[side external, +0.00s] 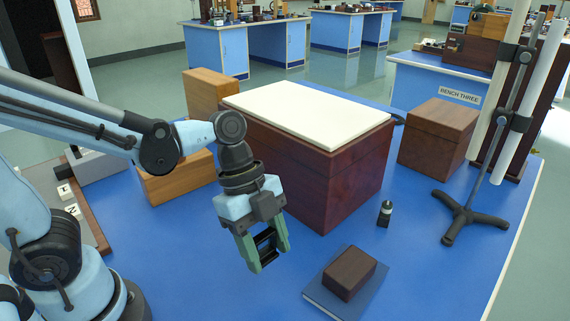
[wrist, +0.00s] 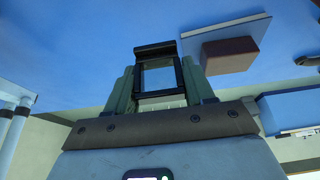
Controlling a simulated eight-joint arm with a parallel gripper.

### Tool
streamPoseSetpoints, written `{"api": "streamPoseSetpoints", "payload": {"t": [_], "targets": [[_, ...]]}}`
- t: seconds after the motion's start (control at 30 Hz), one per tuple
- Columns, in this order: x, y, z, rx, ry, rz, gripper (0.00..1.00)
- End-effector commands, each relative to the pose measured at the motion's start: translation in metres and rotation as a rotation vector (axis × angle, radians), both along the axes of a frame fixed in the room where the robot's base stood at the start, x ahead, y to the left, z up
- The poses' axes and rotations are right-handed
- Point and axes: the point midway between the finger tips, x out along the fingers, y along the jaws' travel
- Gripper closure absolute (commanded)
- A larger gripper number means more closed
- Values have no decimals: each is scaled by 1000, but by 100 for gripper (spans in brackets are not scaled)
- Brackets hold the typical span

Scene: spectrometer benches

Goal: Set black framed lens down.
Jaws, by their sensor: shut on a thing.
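My gripper (side external: 264,250) is shut on the black framed lens (side external: 267,244), a small square dark frame with a clear pane between the green fingers. In the side view it hangs over the blue bench top (side external: 205,265), in front of the dark red box. How far it is above the surface is hard to tell. In the wrist view the lens (wrist: 159,76) sits upright between the two fingertips of my gripper (wrist: 158,85), and blue bench shows behind and around it.
A dark red box (side external: 290,165) with a cream top stands behind my gripper. A blue book (side external: 325,302) with a brown block (side external: 350,272) lies to the right. A small black-and-white bottle (side external: 385,213), a wooden box (side external: 438,135) and a tripod stand (side external: 475,218) are farther right. Bench in front is clear.

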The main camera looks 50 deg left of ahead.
Motion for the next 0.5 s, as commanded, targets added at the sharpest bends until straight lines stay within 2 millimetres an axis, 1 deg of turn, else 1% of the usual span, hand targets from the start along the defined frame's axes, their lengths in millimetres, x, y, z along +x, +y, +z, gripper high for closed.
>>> {"api": "streamPoseSetpoints", "payload": {"t": [0.03, 0.1, 0.4, 0.5], "targets": [[7, 7, -5, 0, 0, 5, 78], [14, 14, -11, 0, 0, 5, 78], [43, 46, -37, 0, 0, 2, 78], [50, 54, -43, 0, -1, 1, 78]]}}
